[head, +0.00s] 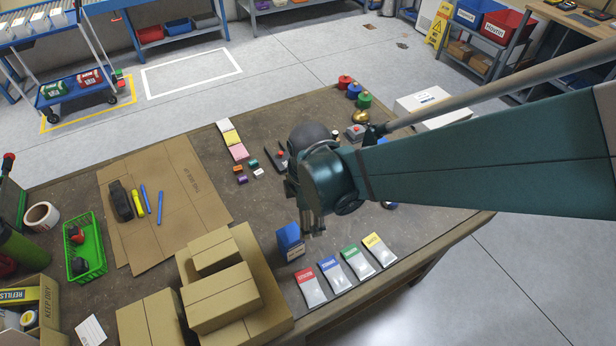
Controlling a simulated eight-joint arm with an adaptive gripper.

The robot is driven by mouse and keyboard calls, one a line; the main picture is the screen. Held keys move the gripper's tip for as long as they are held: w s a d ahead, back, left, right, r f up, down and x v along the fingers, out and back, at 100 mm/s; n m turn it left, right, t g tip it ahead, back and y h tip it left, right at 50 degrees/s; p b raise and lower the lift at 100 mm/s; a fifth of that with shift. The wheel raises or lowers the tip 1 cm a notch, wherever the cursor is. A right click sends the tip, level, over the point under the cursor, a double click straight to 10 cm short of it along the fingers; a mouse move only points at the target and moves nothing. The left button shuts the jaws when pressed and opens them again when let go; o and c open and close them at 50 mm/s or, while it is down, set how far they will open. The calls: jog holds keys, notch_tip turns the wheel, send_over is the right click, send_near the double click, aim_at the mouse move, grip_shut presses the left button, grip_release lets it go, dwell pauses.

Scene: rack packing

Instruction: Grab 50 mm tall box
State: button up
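No box in view is marked with a height, so I cannot tell by size which one is 50 mm tall. A small upright blue box (288,237) with a pale label low on its front stands on the workbench (200,262). Several brown cardboard boxes (222,298) are stacked at the front, left of the blue box. My gripper (314,231) points down just right of the blue box, close to it in the picture; I cannot tell whether they touch. The fingers are small and partly hidden by the wrist, so their opening is unclear.
Several colour-topped packets (345,268) lie in a row at the front edge. A flat cardboard sheet (185,195) with markers, a green basket (85,250) and a tape roll (42,216) are at left. A white box (422,100) is at the back right.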

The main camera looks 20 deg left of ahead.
aim_at(289, 234)
jog(key=s+a+f+n, duration=0.2)
jog(key=a, duration=0.1)
jog(key=s+a+f+n, duration=0.1)
jog(key=shift+a+f+g+h, duration=0.25)
jog(key=shift+f+g+h, duration=0.05)
jog(key=shift+f, duration=0.1)
jog(key=shift+f, duration=1.3)
jog(key=shift+w+d+f+b, duration=0.1)
jog(key=shift+f+b, duration=0.2)
jog(key=shift+f, duration=1)
jog(key=shift+w+d+f+b, duration=0.1)
jog(key=shift+f+b, duration=0.2)
jog(key=shift+f, duration=1)
jog(key=shift+c, duration=0.4)
jog(key=c, duration=1.1)
